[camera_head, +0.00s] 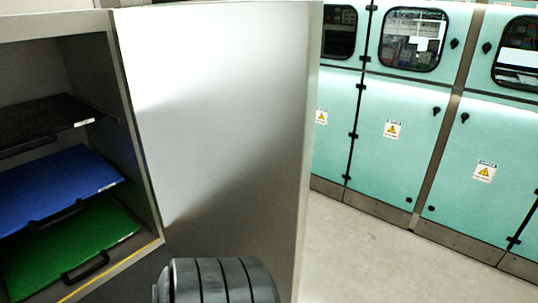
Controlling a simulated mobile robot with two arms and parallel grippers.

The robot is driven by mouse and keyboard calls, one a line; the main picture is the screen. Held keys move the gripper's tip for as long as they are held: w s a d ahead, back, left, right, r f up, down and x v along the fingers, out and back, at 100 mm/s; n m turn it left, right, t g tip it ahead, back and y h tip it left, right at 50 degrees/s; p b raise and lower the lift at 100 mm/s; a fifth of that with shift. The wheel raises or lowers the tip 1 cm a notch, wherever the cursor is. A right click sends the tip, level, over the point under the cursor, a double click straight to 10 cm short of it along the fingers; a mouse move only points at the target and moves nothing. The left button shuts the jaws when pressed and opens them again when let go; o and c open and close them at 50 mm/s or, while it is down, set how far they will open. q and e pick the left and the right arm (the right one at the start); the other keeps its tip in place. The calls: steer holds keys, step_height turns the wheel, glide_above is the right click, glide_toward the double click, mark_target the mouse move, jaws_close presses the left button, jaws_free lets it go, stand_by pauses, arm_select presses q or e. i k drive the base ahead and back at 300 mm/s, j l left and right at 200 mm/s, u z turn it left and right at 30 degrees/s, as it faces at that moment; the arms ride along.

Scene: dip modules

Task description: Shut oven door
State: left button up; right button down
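The oven (135,130) is a grey cabinet at the left, seen partly, with its inside in view. Its door (225,110) is a large pale grey panel that stands open, hinged at the cabinet's right side and reaching toward the right. Inside are a black tray (45,122), a blue tray (60,182) and a green tray (75,240) on separate levels. A dark grey ribbed arm part of mine shows at the bottom, in front of the door's lower part. I cannot tell whether it touches the door. Neither gripper is in view.
Teal cabinets (395,160) with windows, black latches and yellow warning labels line the back right. Bare grey floor (385,255) lies between them and the oven door. The green tray's black handle (85,268) is near the oven's front edge.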

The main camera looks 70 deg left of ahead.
mark_target(222, 96)
steer(key=i+u, duration=0.4)
steer(key=i+l+u, duration=0.25)
steer(key=i+u, duration=0.3)
steer(key=u, duration=0.35)
steer(key=i+u, duration=0.2)
steer(key=u, duration=0.25)
steer(key=i+l+u, duration=0.1)
steer(key=u, duration=0.4)
steer(key=i+l+u, duration=0.15)
steer(key=u, duration=0.3)
steer(key=i+l+u, duration=0.15)
steer(key=u, duration=0.35)
steer(key=i+l+u, duration=0.15)
steer(key=u, duration=0.3)
steer(key=i+l+u, duration=0.2)
steer(key=u, duration=0.3)
steer(key=i+l+u, duration=0.15)
steer(key=u, duration=0.3)
steer(key=k+l, duration=0.05)
steer(key=l, duration=0.05)
